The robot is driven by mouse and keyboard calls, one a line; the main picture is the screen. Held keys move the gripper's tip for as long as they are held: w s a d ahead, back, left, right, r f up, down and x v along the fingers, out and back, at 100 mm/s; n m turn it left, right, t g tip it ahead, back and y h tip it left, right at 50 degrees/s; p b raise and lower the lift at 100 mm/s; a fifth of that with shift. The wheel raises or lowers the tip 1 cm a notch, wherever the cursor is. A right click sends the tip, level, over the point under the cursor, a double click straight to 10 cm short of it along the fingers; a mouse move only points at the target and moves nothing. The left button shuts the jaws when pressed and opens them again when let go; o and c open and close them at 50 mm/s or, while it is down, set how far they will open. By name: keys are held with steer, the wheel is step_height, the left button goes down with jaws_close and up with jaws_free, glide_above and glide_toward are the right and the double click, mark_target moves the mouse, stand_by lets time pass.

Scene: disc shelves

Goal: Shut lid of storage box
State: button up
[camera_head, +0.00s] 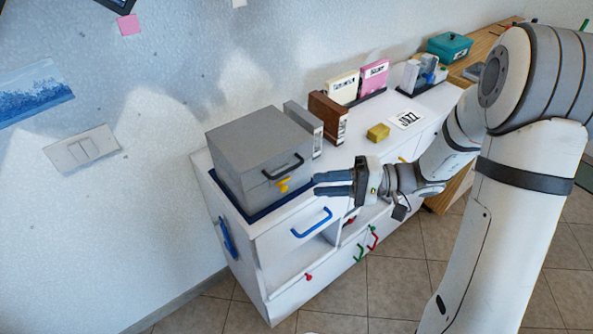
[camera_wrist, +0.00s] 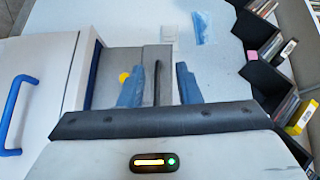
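The grey storage box (camera_head: 250,140) stands at the left end of the white cabinet, on a dark blue base. Its lid (camera_head: 245,130) looks down and flat in the head view; no gap can be made out. A black bar handle (camera_head: 283,167) and a yellow catch (camera_head: 284,185) are on its front. My gripper (camera_head: 318,183) is just in front of the box, to the right of the handle. In the wrist view, my gripper's blue fingers (camera_wrist: 160,85) are spread apart, with the dark handle (camera_wrist: 158,82) showing between them. Contact cannot be told.
The white cabinet (camera_head: 285,250) has a blue handle (camera_head: 312,223) below the box. A brown binder (camera_head: 328,118), a yellow block (camera_head: 378,132) and a JAZZ label (camera_head: 406,119) are on its top to the right. Tiled floor (camera_head: 390,290) is clear in front.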

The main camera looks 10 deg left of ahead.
steer(key=w+f+t+y, duration=0.2)
steer(key=w+f+y, duration=0.1)
steer(key=w, duration=0.1)
glide_toward(264, 153)
steer(key=s+a+f, duration=0.1)
steer(key=s+a, duration=0.2)
steer(key=shift+w+d+f+m+p, duration=0.1)
steer(key=shift+w+d+m+p, duration=0.1)
steer(key=shift+m+p, duration=0.15)
jaws_close()
